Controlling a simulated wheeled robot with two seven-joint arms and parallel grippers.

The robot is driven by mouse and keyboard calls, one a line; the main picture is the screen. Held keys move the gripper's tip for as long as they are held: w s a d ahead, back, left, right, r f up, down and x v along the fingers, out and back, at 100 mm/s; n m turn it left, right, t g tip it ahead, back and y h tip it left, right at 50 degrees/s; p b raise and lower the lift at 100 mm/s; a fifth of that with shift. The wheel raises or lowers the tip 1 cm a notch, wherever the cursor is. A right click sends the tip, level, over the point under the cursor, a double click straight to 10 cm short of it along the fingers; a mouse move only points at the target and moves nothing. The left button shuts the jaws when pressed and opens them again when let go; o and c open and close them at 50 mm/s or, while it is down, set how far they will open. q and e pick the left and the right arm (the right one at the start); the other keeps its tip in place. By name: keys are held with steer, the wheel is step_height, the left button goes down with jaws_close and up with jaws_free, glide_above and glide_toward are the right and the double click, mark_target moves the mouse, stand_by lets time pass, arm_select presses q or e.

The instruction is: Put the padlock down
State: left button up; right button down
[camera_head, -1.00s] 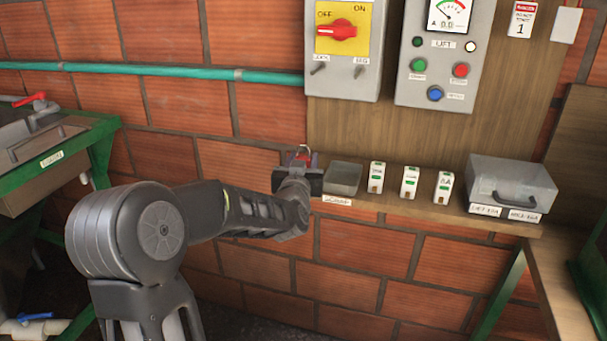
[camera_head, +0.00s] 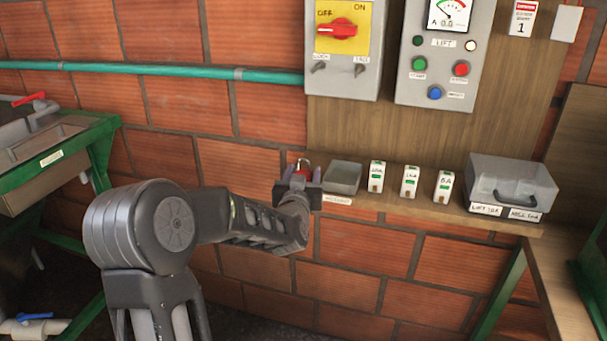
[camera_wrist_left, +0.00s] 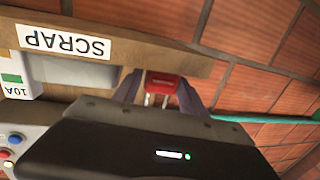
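The small red padlock (camera_head: 304,168) is at the left end of the wooden shelf, beside the grey scrap tray, with its shackle up. In the left wrist view the red padlock (camera_wrist_left: 162,82) sits between the two dark fingertips, its metal shackle legs facing the gripper. My left gripper (camera_head: 302,178) appears shut on it, though a thin gap may show on one side. The gripper body hides the padlock's underside in the head view, so I cannot tell whether it touches the shelf. My right gripper is not in view.
The shelf (camera_head: 400,208) carries the scrap tray (camera_head: 343,178), several white breakers (camera_head: 410,182) and a grey lidded box (camera_head: 512,183). Above are the switch box (camera_head: 342,72) with a red knob and the lift panel (camera_head: 441,75). Brick wall stands behind.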

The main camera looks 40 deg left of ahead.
arm_select(q)
steer(key=shift+s+r, duration=0.1)
steer(key=shift+r, duration=0.05)
steer(key=b+v, duration=0.1)
steer(key=v, duration=1)
steer(key=shift+s+d, duration=0.2)
steer(key=shift+s, duration=0.15)
stand_by(0.3)
steer(key=d+f+m+g+h, duration=0.1)
steer(key=d+f+g+h, duration=0.15)
steer(key=d+f, duration=0.5)
steer(key=d+f+m+g+h, duration=0.1)
steer(key=d+f+h, duration=0.25)
steer(key=f, duration=0.65)
steer(key=d+f+g+h, duration=0.2)
steer(key=d+f, duration=0.4)
steer(key=f, duration=0.3)
steer(key=s+d+f+m+g+h, duration=0.1)
steer(key=s+d+f+g, duration=0.3)
steer(key=s+d+f, duration=0.5)
steer(key=s+d+f+m+g+h, duration=0.1)
steer(key=s+d+f+g+h, duration=0.2)
steer(key=s+d+f, duration=0.6)
steer(key=s+f+g, duration=0.2)
steer(key=s, duration=0.4)
steer(key=shift+h, duration=0.4)
